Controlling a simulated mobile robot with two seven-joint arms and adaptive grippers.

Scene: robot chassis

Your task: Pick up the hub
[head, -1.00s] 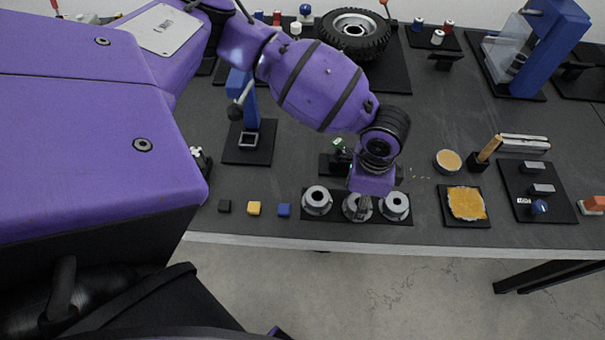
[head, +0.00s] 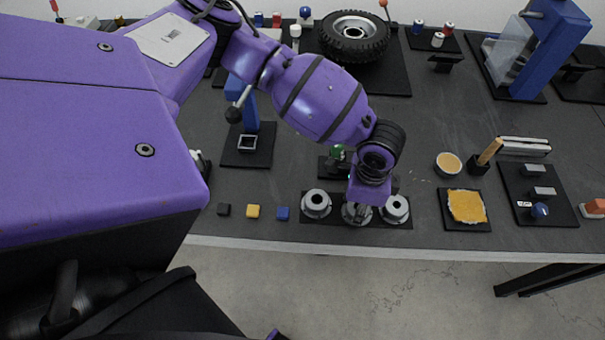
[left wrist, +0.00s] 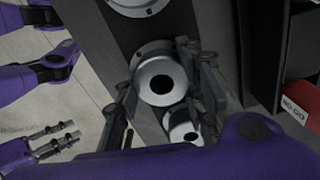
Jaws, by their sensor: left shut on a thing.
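Three grey round hubs stand in a row on a black mat (head: 340,221) near the table's front edge: a left hub (head: 316,204), a middle hub (head: 350,217) and a right hub (head: 396,209). My left gripper (head: 360,209) points down and is shut on the middle hub, which it partly hides. In the left wrist view the held hub (left wrist: 161,80) sits between the two fingers, with a neighbouring hub (left wrist: 182,127) below and another (left wrist: 140,5) above. I cannot tell whether it is clear of the mat. My right gripper (left wrist: 58,140) appears empty there, its fingers apart over the floor.
Black, yellow (head: 253,211) and blue (head: 283,213) blocks lie left of the mat. A mat with an orange-yellow square (head: 466,206) and a round cup (head: 448,163) are to the right. A green-topped part (head: 337,153) stands just behind the hubs. A wheel (head: 353,35) lies farther back.

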